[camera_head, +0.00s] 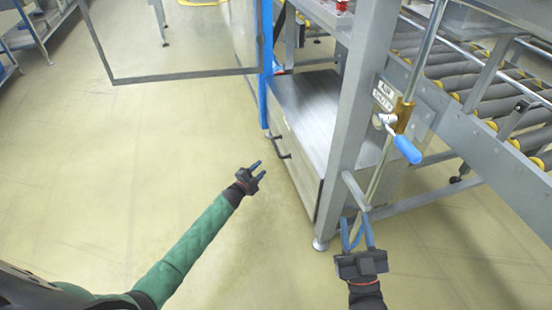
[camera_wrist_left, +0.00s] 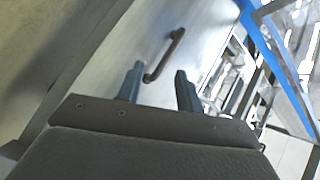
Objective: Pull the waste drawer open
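The waste drawer (camera_head: 300,172) is the low grey box front under the metal bench, and it looks flush with its cabinet. Its dark bar handle (camera_head: 279,147) is on the front face. My left gripper (camera_head: 260,168) is open and empty, in front of the drawer and a little to the lower left of the handle, apart from it. In the left wrist view the handle (camera_wrist_left: 166,54) lies ahead, between the lines of the two open fingers (camera_wrist_left: 160,82). My right gripper (camera_head: 355,217) is open, near the frame post's foot, with nothing seen held.
A grey frame post (camera_head: 347,125) and a blue-handled lever (camera_head: 407,148) stand right of the drawer. A roller conveyor (camera_head: 480,75) is at the right. A blue post (camera_head: 265,60) with a clear panel (camera_head: 170,40) stands behind. The floor left of the drawer is clear.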

